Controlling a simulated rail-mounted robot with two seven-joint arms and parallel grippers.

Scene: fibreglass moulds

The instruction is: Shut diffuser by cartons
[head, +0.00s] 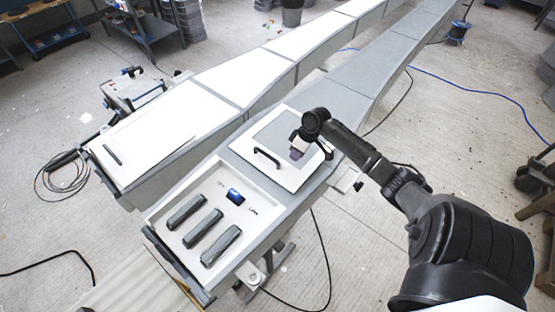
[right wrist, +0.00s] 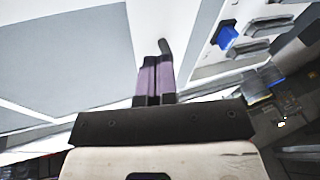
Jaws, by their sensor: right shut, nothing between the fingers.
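No cartons stand out, and I cannot tell for sure which part is the diffuser. A white-framed square panel (head: 300,178) with a grey middle lies on the near end of the right-hand long mould. I cannot tell whether it is fully down. A black bar handle (head: 267,157) stands on its left side. My right gripper (head: 296,154) is over the panel, right of the handle, shut and empty. Its purple fingers (right wrist: 155,78) show closed together in the right wrist view, with a dark bar (right wrist: 165,48), seemingly the handle, just beyond their tips. My left gripper is not in view.
A white tray (head: 168,207) in front of the panel holds three grey bars (head: 203,227) and a blue switch (head: 235,196). A second long white mould (head: 165,125) runs alongside on the left. Cables lie on the floor; a blue reel (head: 458,32) stands far right.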

